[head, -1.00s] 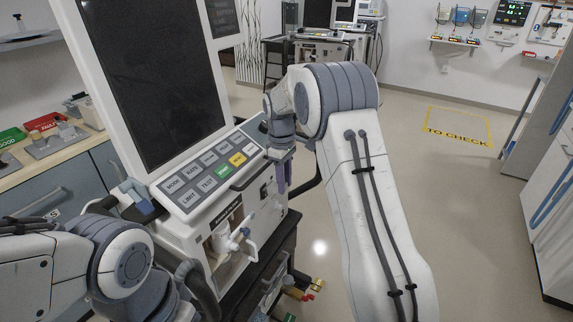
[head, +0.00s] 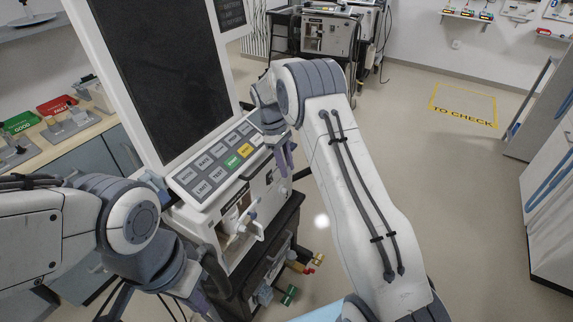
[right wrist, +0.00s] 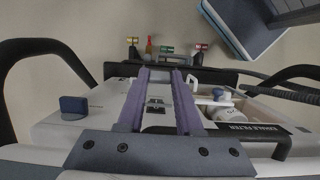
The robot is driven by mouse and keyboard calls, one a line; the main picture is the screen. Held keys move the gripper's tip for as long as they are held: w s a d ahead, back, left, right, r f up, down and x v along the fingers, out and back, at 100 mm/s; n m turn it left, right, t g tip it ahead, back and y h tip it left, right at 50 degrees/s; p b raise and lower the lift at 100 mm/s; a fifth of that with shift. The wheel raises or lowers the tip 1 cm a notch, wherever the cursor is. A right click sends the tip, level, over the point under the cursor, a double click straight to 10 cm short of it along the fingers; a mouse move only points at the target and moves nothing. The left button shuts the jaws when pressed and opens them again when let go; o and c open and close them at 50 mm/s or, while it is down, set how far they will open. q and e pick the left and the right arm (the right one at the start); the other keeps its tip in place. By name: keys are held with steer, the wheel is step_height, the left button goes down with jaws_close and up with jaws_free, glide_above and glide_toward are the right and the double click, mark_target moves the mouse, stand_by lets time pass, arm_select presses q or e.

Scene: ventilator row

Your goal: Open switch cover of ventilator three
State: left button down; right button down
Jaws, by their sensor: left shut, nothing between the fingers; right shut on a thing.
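A ventilator (head: 190,190) with a large dark screen and a grey key panel (head: 220,160) stands at left centre in the head view. My right gripper (head: 286,160) is at the right side of its body, just below the panel's right end. In the right wrist view, the purple fingers of the right gripper (right wrist: 160,75) reach over the white ventilator body (right wrist: 80,125). They are shut on a small part, seemingly the switch cover, mostly hidden by the fingers. Its open angle cannot be told. My left gripper (head: 205,308) is shut and empty at the bottom edge, left of the ventilator's lower body.
A white valve fitting (head: 240,222) sits in a recess on the ventilator's front. A counter (head: 85,140) with GOOD and FAULT trays is at left. Floor is clear right of my right arm.

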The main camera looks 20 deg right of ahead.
steer(key=c, duration=0.6)
jaws_free()
steer(key=shift+o, duration=0.2)
steer(key=v, duration=1)
steer(key=shift+r, duration=0.2)
steer(key=shift+a, duration=0.1)
